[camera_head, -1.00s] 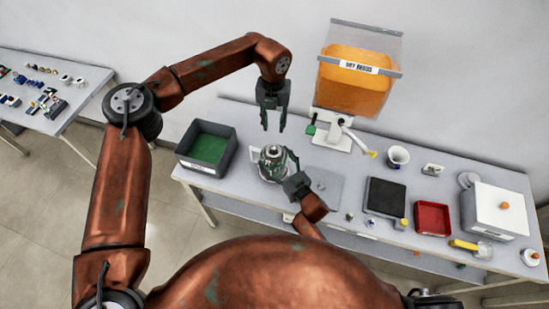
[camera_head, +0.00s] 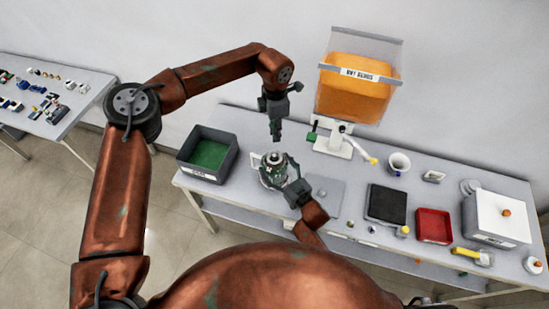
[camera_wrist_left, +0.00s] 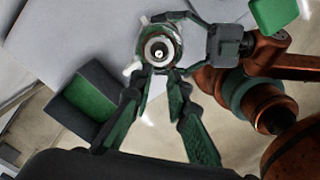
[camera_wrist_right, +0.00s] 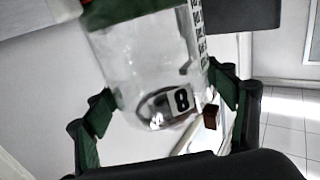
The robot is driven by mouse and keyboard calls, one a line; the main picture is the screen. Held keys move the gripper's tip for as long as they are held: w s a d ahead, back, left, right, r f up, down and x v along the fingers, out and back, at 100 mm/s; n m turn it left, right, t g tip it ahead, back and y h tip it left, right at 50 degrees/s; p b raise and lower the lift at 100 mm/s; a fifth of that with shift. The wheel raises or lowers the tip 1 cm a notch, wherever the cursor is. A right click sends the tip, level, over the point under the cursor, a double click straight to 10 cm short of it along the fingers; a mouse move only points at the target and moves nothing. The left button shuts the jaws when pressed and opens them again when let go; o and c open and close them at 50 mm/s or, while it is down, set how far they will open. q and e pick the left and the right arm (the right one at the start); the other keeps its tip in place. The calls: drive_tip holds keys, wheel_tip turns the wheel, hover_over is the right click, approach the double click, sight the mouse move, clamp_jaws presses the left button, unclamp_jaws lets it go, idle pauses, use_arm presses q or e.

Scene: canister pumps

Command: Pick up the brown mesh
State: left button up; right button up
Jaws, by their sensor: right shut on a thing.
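No mesh can be made out for certain; a small dark brown piece (camera_wrist_right: 210,116) shows beside the canister in the right wrist view. The clear canister with a number 8 label (camera_wrist_right: 150,75) stands near the left end of the bench (camera_head: 272,172). Its round top and central opening show in the left wrist view (camera_wrist_left: 159,48). My right gripper (camera_head: 283,172) is shut around the canister's body, one finger on each side (camera_wrist_right: 165,105). My left gripper (camera_head: 276,134) is open and empty above the canister, fingers pointing down (camera_wrist_left: 159,75).
A dark bin with a green inside (camera_head: 208,155) stands left of the canister. An orange-filled hopper (camera_head: 355,95) stands behind right. A black pad (camera_head: 386,204), red tray (camera_head: 434,222), white cup (camera_head: 399,163) and white box (camera_head: 497,217) stand farther right.

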sight(274, 155)
use_arm(q)
wheel_tip(274, 155, down, 12)
drive_tip(key=m, duration=0.7)
drive_tip(key=shift+a+f+m, duration=0.1)
drive_tip(key=shift+f+m, duration=0.05)
drive_tip(key=shift+m, duration=0.25)
clamp_jaws()
